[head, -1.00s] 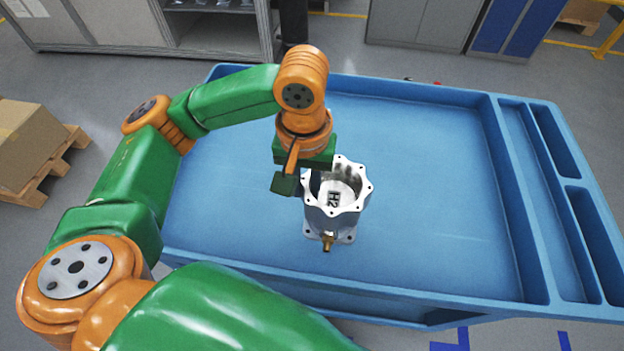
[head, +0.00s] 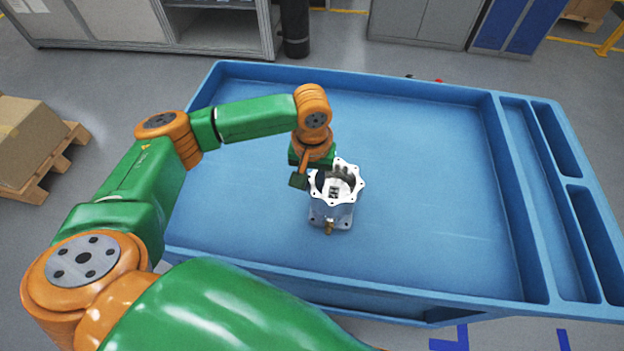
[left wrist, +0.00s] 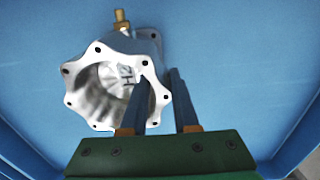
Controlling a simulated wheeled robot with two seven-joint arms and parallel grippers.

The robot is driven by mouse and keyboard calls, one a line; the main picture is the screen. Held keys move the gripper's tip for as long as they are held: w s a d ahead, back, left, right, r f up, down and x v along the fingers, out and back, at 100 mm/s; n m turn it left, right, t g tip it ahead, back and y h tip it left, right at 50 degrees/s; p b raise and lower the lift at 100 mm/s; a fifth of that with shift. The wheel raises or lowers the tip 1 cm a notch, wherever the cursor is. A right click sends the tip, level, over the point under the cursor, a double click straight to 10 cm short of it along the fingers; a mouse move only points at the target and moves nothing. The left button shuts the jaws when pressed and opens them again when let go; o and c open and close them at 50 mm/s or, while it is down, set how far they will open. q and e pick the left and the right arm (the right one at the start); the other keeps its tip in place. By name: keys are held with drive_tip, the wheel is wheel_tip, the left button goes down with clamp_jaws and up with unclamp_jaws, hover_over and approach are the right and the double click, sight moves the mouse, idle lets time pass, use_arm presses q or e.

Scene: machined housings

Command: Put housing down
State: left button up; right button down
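The housing (head: 331,213) is a silver-grey machined cylinder with a scalloped, bolt-holed top rim, a square base flange and a brass fitting low on its near side. It stands upright over the floor of the blue cart tray; whether its base touches is hard to tell. In the left wrist view the housing (left wrist: 104,57) shows its open bore, with "H2" marked inside. My left gripper (head: 312,178) is at the rim's left side. In the left wrist view, the left gripper (left wrist: 160,80) has one finger inside the bore and one outside, shut on the wall. My right gripper is out of view.
The blue cart tray (head: 430,190) has raised edges and is broadly clear around the housing. Narrow compartments (head: 565,150) run along its right side. Grey cabinets (head: 425,20) stand behind, and a cardboard box (head: 28,135) sits on a pallet at left.

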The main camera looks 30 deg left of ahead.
use_arm(q)
drive_tip(key=shift+o, duration=1.2)
wheel_tip(320, 180, up, 12)
drive_tip(key=shift+r, duration=0.15)
drive_tip(key=shift+r, duration=0.1)
